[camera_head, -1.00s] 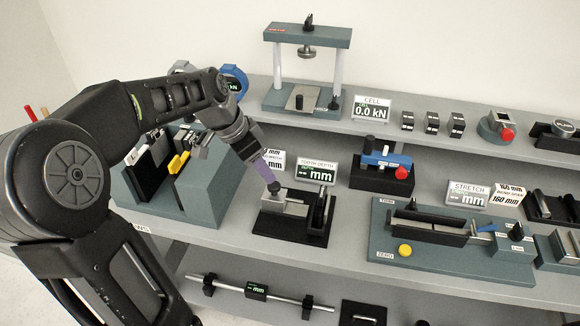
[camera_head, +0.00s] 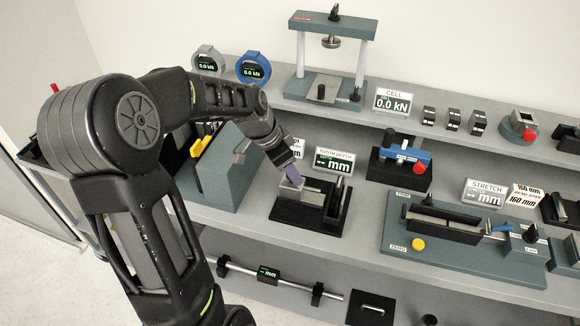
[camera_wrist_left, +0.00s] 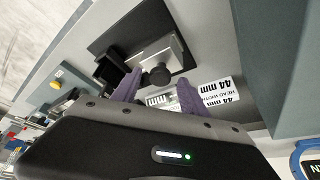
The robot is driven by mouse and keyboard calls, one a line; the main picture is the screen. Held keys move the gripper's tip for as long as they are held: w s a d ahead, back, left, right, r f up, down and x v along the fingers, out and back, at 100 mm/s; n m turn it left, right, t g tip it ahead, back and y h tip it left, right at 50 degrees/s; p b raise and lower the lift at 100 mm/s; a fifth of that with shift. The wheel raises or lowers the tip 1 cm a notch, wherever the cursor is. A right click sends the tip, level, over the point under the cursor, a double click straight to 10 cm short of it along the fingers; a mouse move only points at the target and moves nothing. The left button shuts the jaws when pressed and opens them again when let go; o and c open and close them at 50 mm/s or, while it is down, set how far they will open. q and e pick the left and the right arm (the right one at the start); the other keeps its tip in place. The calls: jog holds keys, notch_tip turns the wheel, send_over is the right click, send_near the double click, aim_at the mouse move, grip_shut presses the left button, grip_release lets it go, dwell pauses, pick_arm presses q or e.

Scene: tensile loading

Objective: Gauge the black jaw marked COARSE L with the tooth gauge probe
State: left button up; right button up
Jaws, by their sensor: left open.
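The tooth gauge is a black base (camera_head: 290,214) with a metal block in front of the TOOTH DEPTH display (camera_head: 335,160). A black round knob (camera_wrist_left: 157,76), apparently the probe's top, stands by the metal block (camera_wrist_left: 160,52) in the left wrist view. My left gripper (camera_head: 293,177), with purple fingers, points down at the block. In the wrist view the open fingers (camera_wrist_left: 157,92) are on either side of the knob, with no clear contact. In the head view the fingers hide the knob. I cannot identify the COARSE L jaw; my arm covers much of the grey rack (camera_head: 222,170). My right gripper is not in view.
A blue-and-red device (camera_head: 402,155) stands right of the gauge. The stretch fixture (camera_head: 465,245) is further right. A press frame (camera_head: 332,50) and two round dials, one blue (camera_head: 253,68), stand on the upper shelf. A bar gauge (camera_head: 270,273) lies below.

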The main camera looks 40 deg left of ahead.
pick_arm(q)
jog(key=shift+w+d+f, duration=0.1)
jog(key=shift+f, duration=0.15)
grip_shut()
dwell(0.4)
dwell(0.9)
